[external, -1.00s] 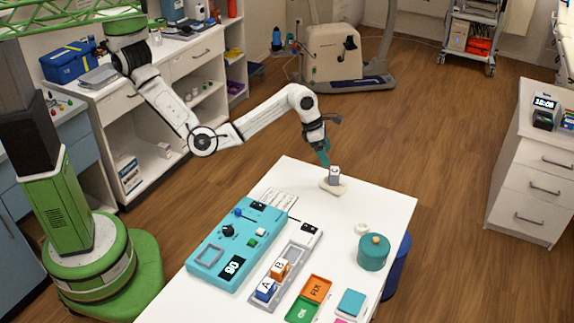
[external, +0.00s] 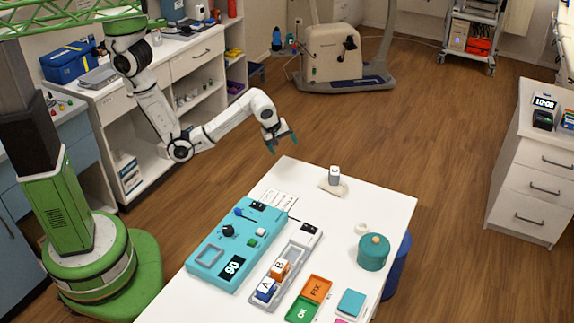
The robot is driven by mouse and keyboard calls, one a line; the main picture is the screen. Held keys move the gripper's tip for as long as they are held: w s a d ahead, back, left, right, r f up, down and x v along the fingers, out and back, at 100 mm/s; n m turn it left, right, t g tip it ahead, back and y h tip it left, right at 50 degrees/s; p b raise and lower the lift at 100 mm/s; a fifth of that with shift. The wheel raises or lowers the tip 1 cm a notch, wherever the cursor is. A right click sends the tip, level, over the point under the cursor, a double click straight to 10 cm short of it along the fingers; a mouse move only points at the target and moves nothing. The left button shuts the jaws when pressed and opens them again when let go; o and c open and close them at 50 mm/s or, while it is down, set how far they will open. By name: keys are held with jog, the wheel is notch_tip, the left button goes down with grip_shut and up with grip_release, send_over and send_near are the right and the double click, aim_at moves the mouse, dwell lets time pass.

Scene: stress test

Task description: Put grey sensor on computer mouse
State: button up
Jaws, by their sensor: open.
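A small grey-and-white upright block, which looks like the grey sensor (external: 335,174), stands near the far corner of the white table. It rests on a low, pale, rounded thing that looks like the computer mouse (external: 335,189). My gripper (external: 282,146) has teal fingers and is open and empty. It is in the air to the left of the sensor and beyond the table's far left edge, clear of both things.
The white table (external: 390,208) also holds a teal control panel (external: 208,256), a grey tray (external: 303,243) with lettered blocks, orange and green cards, and a teal lidded pot (external: 373,254). The tabletop around the mouse is mostly clear.

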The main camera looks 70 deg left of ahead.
jog(key=s+a+f+m+g, duration=0.1)
jog(key=s+f+m, duration=0.2)
jog(key=s+m, duration=0.15)
jog(key=s+a+f+m, duration=0.2)
jog(key=s+m, duration=0.1)
jog(key=s, duration=0.3)
jog(key=s+a+f+m+g, duration=0.1)
jog(key=s+f+m, duration=0.2)
jog(key=s, duration=0.3)
jog(key=s+d+m+g+h, duration=0.1)
jog(key=s+d+m+h, duration=0.1)
jog(key=s+d+m, duration=0.2)
jog(key=s+m, duration=0.3)
jog(key=s, duration=0.5)
jog(key=shift+s+f+m, duration=0.35)
jog(key=shift+f, duration=0.05)
